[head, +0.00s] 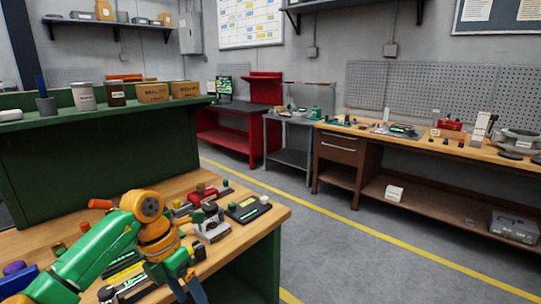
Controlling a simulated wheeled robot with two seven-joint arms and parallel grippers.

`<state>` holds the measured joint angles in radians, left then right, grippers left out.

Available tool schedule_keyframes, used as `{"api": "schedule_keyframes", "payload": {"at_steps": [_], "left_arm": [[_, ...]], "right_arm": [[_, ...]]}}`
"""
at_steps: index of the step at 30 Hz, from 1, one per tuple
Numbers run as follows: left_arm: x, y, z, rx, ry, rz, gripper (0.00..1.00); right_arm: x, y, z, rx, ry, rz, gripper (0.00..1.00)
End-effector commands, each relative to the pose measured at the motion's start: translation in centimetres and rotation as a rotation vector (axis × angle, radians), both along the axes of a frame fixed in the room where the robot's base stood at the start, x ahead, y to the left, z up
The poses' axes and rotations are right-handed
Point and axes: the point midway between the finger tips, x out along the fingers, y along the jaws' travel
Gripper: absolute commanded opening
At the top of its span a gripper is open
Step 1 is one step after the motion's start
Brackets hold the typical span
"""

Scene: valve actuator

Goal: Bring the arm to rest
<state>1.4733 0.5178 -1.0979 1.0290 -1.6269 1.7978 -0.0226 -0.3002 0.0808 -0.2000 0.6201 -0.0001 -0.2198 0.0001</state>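My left arm, green with orange joints, comes in from the lower left over the wooden bench top (265,213). Its gripper (188,290) points down at the bottom edge of the head view. Two dark blue fingers show, but their tips are cut off, so I cannot tell whether it is open or shut. Nothing is visibly held in the part that shows. A grey metal valve-like fixture (210,230) stands on the bench just beyond the gripper, apart from it. My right arm and gripper are out of view.
A dark box with a green display (248,209) lies near the bench's right corner. A red part (203,192) and several small parts lie behind the arm. The green shelf (120,109) holds cans and cartons. The grey floor (350,250) to the right is clear.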

Motion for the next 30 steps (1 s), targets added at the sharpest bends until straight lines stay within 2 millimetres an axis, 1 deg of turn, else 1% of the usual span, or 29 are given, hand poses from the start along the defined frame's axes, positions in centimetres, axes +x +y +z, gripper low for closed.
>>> {"api": "schedule_keyframes", "payload": {"at_steps": [1, 2, 5, 8, 9, 11, 12, 13, 14, 15, 17, 18, 20, 21, 23, 24, 26, 27, 29, 30], "left_arm": [[-0.1, -1.1, -0.8, -0.053, 0.013, 0.001, 0.81], [-0.1, -1.9, -1.2, -0.091, 0.019, 0.005, 0.81], [-0.1, -5.1, -2.6, -0.250, 0.046, 0.027, 0.81], [-0.2, -9.0, -4.1, -0.463, 0.092, 0.094, 0.81], [-0.1, -10.8, -4.6, -0.576, 0.119, 0.147, 0.81], [0.3, -13.4, -5.5, -0.775, 0.173, 0.278, 0.81], [0.9, -14.8, -6.1, -0.916, 0.215, 0.406, 0.81], [1.6, -15.3, -6.9, -1.021, 0.251, 0.531, 0.81], [2.5, -15.4, -8.1, -1.121, 0.289, 0.684, 0.81], [3.6, -14.5, -10.7, -1.239, 0.346, 0.939, 0.81], [4.3, -11.9, -15.2, -1.328, 0.404, 1.297, 0.81], [4.0, -10.2, -18.2, -1.343, 0.430, 1.493, 0.81], [2.7, -7.8, -22.6, -1.329, 0.459, 1.756, 0.81], [1.3, -6.2, -25.5, -1.303, 0.475, 1.918, 0.81], [-1.4, -4.1, -29.6, -1.241, 0.493, 2.142, 0.81], [-3.5, -2.8, -32.1, -1.188, 0.501, 2.282, 0.81], [-7.3, -1.2, -35.6, -1.092, 0.510, 2.481, 0.81], [-10.0, -0.2, -37.7, -1.019, 0.513, 2.605, 0.81], [-14.4, 0.9, -40.4, -0.895, 0.514, 2.782, 0.81], [-17.5, 1.6, -42.0, -0.802, 0.513, 2.892, 0.81]], "right_arm": [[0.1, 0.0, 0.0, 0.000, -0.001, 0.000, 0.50], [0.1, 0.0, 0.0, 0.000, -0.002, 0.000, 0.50], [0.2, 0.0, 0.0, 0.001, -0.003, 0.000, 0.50], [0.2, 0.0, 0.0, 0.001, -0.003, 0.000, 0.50], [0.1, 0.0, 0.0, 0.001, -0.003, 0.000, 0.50], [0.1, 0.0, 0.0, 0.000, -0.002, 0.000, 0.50], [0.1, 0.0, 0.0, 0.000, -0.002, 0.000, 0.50], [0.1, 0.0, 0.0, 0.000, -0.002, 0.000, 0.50], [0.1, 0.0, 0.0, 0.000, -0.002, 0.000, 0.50], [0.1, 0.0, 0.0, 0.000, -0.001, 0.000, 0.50], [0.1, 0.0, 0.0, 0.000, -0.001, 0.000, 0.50], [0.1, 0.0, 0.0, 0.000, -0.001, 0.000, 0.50], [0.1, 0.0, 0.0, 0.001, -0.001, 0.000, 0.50], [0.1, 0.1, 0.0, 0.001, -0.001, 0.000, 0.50], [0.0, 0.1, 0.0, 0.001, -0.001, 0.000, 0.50], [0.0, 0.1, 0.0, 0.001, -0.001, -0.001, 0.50], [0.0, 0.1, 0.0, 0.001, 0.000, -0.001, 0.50], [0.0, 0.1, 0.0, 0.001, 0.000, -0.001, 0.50], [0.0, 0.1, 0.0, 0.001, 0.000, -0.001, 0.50], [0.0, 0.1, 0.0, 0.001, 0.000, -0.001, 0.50]]}}
